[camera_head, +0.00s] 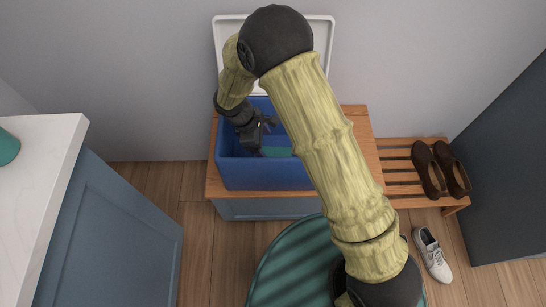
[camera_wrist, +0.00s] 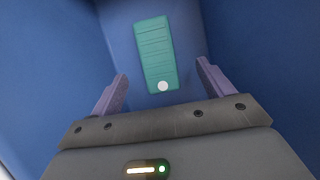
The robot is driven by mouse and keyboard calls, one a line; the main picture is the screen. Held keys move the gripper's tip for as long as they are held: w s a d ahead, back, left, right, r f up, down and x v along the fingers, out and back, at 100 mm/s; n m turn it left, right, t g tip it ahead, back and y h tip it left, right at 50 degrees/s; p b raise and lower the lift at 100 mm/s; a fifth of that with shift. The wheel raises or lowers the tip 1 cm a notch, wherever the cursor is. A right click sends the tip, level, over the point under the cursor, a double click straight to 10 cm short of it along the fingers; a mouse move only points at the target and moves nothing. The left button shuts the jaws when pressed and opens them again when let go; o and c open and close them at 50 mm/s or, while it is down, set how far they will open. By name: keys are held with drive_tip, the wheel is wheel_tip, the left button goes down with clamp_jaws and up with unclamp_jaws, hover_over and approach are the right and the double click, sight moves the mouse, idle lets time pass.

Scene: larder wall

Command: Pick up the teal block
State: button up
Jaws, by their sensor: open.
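The teal block (camera_wrist: 155,50) lies on the floor of a blue bin, long and ribbed, with a pale round spot at its near end in the wrist view. In the head view a part of the teal block (camera_head: 277,152) shows inside the blue bin (camera_head: 262,176), beside my gripper and partly hidden by my arm. My gripper (camera_wrist: 163,82) is open and empty, its two purple fingers spread to either side of the block's near end. In the head view my gripper (camera_head: 262,140) reaches down inside the bin.
The bin's white lid (camera_head: 226,40) stands open against the wall. The bin sits on a wooden bench (camera_head: 358,125). A slatted rack (camera_head: 398,175) with brown shoes (camera_head: 427,170) is to the right. A white-topped cabinet (camera_head: 45,150) stands left. Blue bin walls closely surround my gripper.

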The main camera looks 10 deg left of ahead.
sight(273, 153)
drive_tip(key=shift+b+x, duration=0.3)
drive_tip(key=shift+x, duration=1.3)
drive_tip(key=shift+f, duration=0.1)
drive_tip(key=x, duration=0.1)
drive_tip(key=b+x, duration=0.1)
drive_tip(key=x, duration=0.1)
drive_tip(key=b+x, duration=0.1)
drive_tip(key=x, duration=0.1)
drive_tip(key=shift+w+a+f, duration=0.15)
drive_tip(key=shift+w+a, duration=0.05)
drive_tip(key=shift+a, duration=0.1)
drive_tip(key=shift+c, duration=0.4)
drive_tip(key=c, duration=1.2)
drive_tip(key=shift+o, duration=0.2)
wheel_tip(273, 153, up, 10)
drive_tip(key=p, duration=0.3)
